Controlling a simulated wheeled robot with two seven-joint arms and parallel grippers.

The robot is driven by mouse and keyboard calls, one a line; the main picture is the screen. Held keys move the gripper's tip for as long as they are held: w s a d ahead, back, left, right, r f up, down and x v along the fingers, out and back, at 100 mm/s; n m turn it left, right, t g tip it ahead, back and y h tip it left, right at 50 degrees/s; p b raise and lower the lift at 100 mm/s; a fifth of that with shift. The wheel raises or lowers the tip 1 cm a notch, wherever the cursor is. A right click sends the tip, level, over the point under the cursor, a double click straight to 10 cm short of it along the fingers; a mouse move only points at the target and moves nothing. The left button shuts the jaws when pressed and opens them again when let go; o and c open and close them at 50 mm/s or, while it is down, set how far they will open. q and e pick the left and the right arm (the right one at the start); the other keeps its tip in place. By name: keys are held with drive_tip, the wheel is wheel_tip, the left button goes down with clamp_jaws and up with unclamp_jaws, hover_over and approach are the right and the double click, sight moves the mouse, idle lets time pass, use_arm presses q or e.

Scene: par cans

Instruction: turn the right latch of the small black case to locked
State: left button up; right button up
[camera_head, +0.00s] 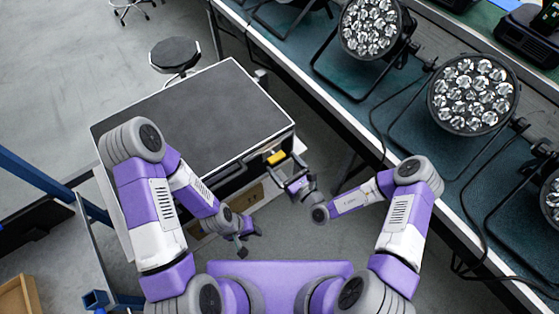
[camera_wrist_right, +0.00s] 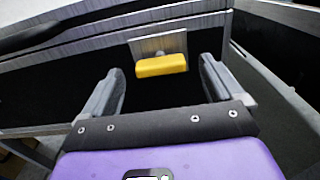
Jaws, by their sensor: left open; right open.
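The black case (camera_head: 190,115) has a flat dark lid with a pale metal edge and stands left of centre in the head view. Its right latch has a yellow handle (camera_head: 277,157) on the front side near the right corner. In the right wrist view the yellow handle (camera_wrist_right: 160,66) lies crosswise, just below a metal plate (camera_wrist_right: 158,44). My right gripper (camera_head: 287,174) is open in front of it, one finger on either side, with visible gaps and no clear contact. My left gripper (camera_head: 246,240) is open and empty, low in front of the case. The left latch is not visible.
A long table (camera_head: 340,105) with stage lights (camera_head: 473,93) and cables runs along the right. A round black stool (camera_head: 175,54) stands behind the case. A blue frame (camera_head: 40,170) is at the left. Open floor lies at the upper left.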

sight(276, 158)
drive_tip(key=shift+x, duration=1.45)
drive_tip(key=c, duration=1)
